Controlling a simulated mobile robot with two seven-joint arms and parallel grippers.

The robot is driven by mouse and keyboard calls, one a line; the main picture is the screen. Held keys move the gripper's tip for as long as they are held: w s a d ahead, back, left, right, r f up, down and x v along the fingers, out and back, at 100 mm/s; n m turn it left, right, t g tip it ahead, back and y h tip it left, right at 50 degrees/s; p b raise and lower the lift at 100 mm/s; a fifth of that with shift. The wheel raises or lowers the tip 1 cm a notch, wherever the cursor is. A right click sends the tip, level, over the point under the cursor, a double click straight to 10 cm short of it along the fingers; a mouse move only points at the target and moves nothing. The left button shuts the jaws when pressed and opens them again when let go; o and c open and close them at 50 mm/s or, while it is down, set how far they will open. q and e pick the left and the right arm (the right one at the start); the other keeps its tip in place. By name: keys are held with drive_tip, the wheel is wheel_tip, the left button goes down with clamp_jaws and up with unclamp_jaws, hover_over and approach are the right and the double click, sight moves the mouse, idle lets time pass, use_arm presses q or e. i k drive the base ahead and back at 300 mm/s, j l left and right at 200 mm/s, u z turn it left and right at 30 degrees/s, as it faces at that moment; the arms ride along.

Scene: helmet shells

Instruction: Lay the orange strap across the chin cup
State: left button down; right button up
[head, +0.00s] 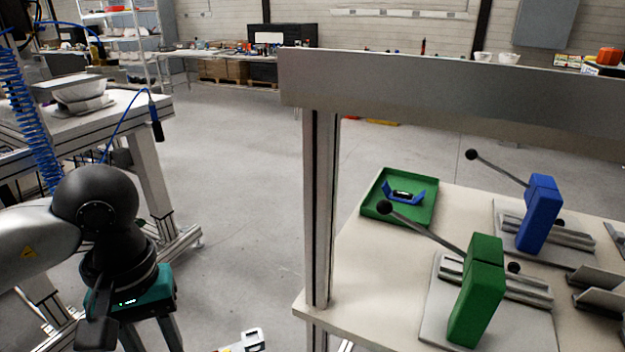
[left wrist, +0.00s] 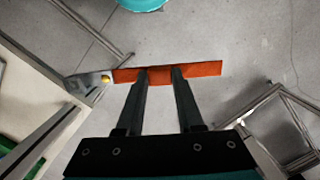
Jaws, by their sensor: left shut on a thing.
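The orange strap (left wrist: 206,69) shows in the left wrist view as a flat, straight band running left to right. My left gripper (left wrist: 160,75) is shut on the strap near its middle, with both ends sticking out. I cannot identify the chin cup for sure. A white bowl-like piece (head: 80,93) sits on a grey base at the far left. My right gripper is not in view.
A green tray (head: 428,212) holding a blue and black part lies on the right table (head: 365,268). Green (head: 476,295) and blue (head: 538,215) lever clamps stand beside it. A metal post (head: 320,200) and crossbar rise at its edge. Open floor lies between the tables.

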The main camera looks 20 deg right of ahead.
sight(393, 194)
drive_tip(key=i+j+u, duration=0.2)
drive_tip(key=u, duration=0.15)
drive_tip(key=i+j+u, duration=0.2)
drive_tip(key=u, duration=0.2)
drive_tip(key=i+j+u, duration=0.1)
drive_tip(key=i+u, duration=0.25)
drive_tip(key=i+z, duration=0.4)
drive_tip(key=i+j+z, duration=0.2)
drive_tip(key=z, duration=0.2)
drive_tip(key=i+z, duration=0.15)
drive_tip(key=z, duration=0.35)
drive_tip(key=i+z, duration=0.15)
drive_tip(key=z, duration=0.3)
drive_tip(key=i+j+z, duration=0.1)
drive_tip(key=z, duration=0.4)
drive_tip(key=i+j+z, duration=0.1)
drive_tip(key=j+z, duration=0.15)
drive_tip(key=z, duration=0.2)
drive_tip(key=j+z, duration=0.15)
drive_tip(key=z, duration=0.35)
drive_tip(key=i+j+z, duration=0.1)
drive_tip(key=z, duration=0.3)
drive_tip(key=j+z, duration=0.4)
drive_tip(key=i+j+z, duration=0.1)
drive_tip(key=z, duration=0.3)
